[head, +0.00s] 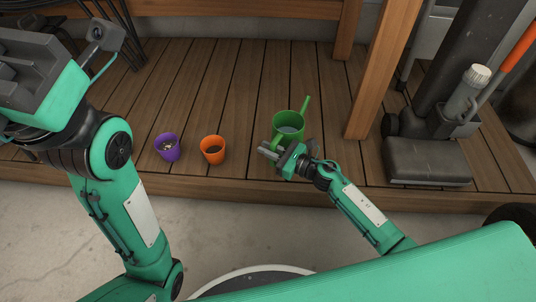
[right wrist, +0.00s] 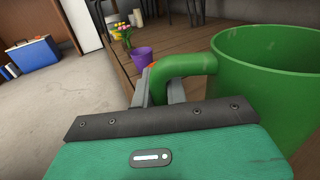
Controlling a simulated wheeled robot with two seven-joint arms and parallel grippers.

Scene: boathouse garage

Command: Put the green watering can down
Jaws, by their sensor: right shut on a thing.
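The green watering can (head: 289,122) is upright at the wooden deck, its spout pointing up and away to the right.
An orange pot (head: 213,150) and a purple pot (head: 168,148) stand on the deck (head: 235,95) left of the can. A wooden post (head: 376,75) and a grey upright machine (head: 430,160) stand to the right. Bare planks lie behind the pots.

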